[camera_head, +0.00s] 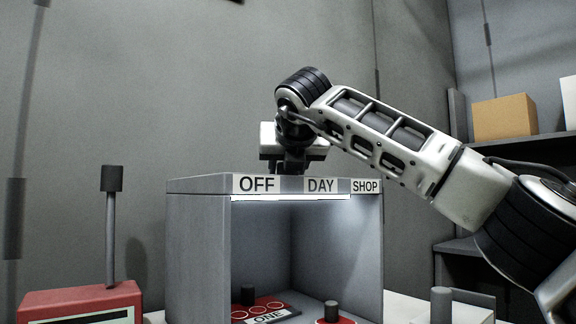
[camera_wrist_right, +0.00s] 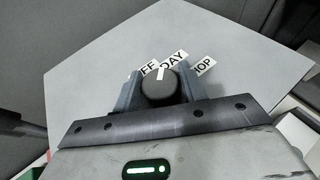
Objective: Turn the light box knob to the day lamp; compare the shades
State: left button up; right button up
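The light box (camera_head: 197,240) stands in the middle of the head view, with OFF, DAY and SHOP labels on its top front edge. A bright strip (camera_head: 290,197) is lit under its roof. The dark round knob (camera_wrist_right: 160,88) sits on the box top; its white mark points toward the DAY label (camera_wrist_right: 172,60). My right gripper (camera_wrist_right: 161,90) has a finger on each side of the knob, seemingly touching it. In the head view it is on the roof behind the labels. Two red shade cards (camera_head: 262,308) (camera_head: 335,321) with dark pegs lie inside; one reads ONE. My left gripper is out of view.
A red box (camera_head: 80,300) with a tall dark-tipped post (camera_head: 110,225) stands at the left. Shelves at the right hold a cardboard box (camera_head: 504,117). A grey cylinder (camera_head: 441,305) stands right of the light box. My right arm spans the right side.

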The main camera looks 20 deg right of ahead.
jog(key=shift+o, duration=1.2)
jog(key=b+v, duration=0.1)
jog(key=v, duration=1.5)
